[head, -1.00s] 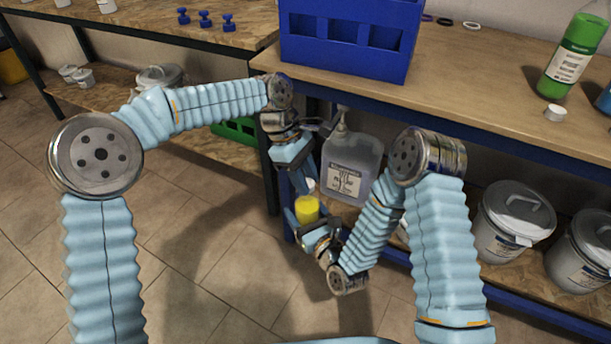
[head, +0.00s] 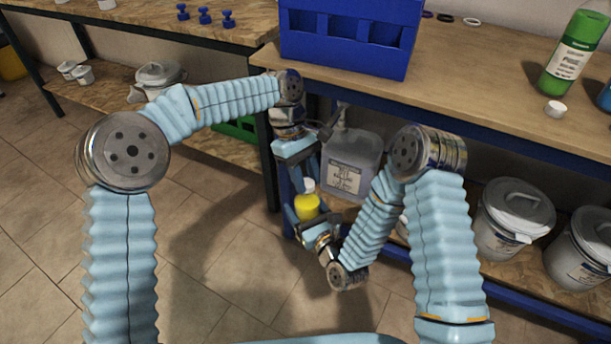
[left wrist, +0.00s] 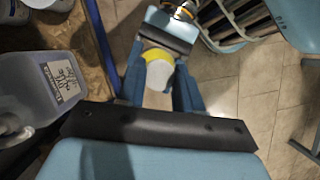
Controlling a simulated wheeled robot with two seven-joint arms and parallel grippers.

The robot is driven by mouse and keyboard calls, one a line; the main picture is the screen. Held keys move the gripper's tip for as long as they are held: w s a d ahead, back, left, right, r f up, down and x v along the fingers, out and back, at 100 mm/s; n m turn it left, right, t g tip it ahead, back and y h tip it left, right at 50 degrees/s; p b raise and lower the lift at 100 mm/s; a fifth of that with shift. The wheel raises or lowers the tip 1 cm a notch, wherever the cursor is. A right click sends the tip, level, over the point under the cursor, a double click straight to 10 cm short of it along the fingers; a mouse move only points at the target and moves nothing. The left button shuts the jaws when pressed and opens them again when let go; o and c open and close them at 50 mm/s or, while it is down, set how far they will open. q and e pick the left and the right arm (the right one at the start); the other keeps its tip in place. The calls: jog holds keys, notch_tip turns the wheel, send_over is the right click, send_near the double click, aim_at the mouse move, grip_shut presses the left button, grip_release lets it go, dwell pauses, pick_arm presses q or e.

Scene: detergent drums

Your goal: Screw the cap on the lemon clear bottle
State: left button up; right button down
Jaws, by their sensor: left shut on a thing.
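The lemon clear bottle, a small yellow bottle (head: 307,208), is held in front of the workbench's left leg, between the fingers of my right gripper (head: 308,212). It also shows in the left wrist view (left wrist: 156,55). A white cap (head: 309,185) is at the bottle's top end; it shows in the left wrist view (left wrist: 160,75) too. My left gripper (head: 308,182) comes from above, its fingers shut around the cap. The joint between cap and neck is too small to tell how they sit.
A large jug (head: 350,165) stands on the lower shelf, close behind the grippers. White tubs (head: 512,218) stand on the same shelf. Above are a blue crate (head: 350,45), a green bottle (head: 573,52) and a loose white cap (head: 555,109). The floor at left is open.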

pick_arm(q)
jog(key=m+y, duration=0.1)
jog(key=m, duration=0.1)
jog(key=m+y, duration=0.1)
jog(key=m, duration=0.2)
jog(key=shift+w+d+m+g, duration=0.1)
jog(key=shift+d+m+g, duration=0.1)
jog(key=shift+m+g, duration=0.15)
jog(key=m+y, duration=0.1)
jog(key=m, duration=0.2)
jog(key=shift+a+m+y, duration=0.1)
jog(key=shift+m+y, duration=0.15)
jog(key=shift+y, duration=0.05)
jog(key=o, duration=1)
jog(key=shift+r, duration=2.25)
jog(key=shift+c, duration=0.3)
